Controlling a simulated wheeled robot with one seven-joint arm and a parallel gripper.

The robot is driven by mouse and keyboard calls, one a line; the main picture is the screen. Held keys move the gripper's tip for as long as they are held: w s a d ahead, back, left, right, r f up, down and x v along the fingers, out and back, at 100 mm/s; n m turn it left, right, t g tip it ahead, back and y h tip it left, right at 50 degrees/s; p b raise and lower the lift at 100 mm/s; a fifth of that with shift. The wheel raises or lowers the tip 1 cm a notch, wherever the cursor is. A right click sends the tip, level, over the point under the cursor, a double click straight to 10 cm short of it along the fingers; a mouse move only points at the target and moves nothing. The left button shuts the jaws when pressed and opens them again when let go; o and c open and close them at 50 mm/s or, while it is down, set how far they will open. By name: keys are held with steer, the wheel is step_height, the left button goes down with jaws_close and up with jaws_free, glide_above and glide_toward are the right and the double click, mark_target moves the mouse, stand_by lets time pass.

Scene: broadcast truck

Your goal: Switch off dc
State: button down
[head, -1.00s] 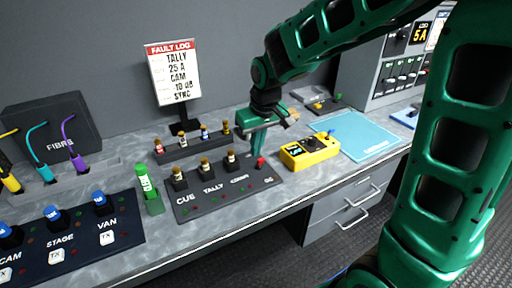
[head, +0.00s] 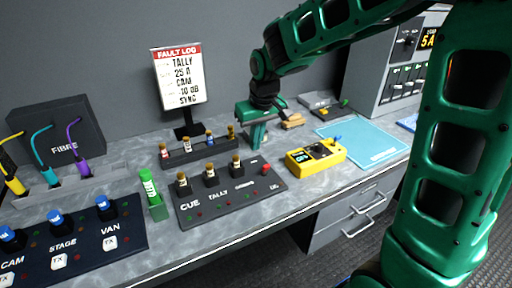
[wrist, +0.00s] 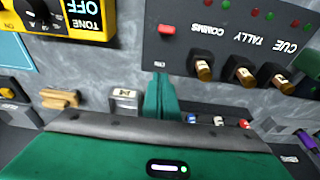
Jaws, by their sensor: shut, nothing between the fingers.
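The dark panel (head: 228,200) marked CUE, TALLY and COMMS lies on the bench. A small red switch (head: 266,168) sits at its right end, with a small label beside it that looks like DC. The red switch also shows in the wrist view (wrist: 167,29); I cannot tell its position, on or off. My gripper (head: 257,146) is shut and empty, pointing down just behind the panel's right end. In the wrist view its fingertips (wrist: 160,78) are near the panel's edge, apart from the red switch.
A yellow meter (head: 316,155) lies right of the panel. A fuse rack (head: 196,152) stands behind it, close to my gripper's left. A green tester (head: 151,190) stands at the panel's left. A wooden-handled tool (head: 292,121) lies behind the meter, near a blue mat (head: 364,142).

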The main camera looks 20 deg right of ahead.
steer(key=s+d+r, duration=0.1)
steer(key=s+r, duration=0.4)
steer(key=r, duration=0.1)
steer(key=shift+r, duration=0.35)
steer(key=shift+s+d, duration=0.15)
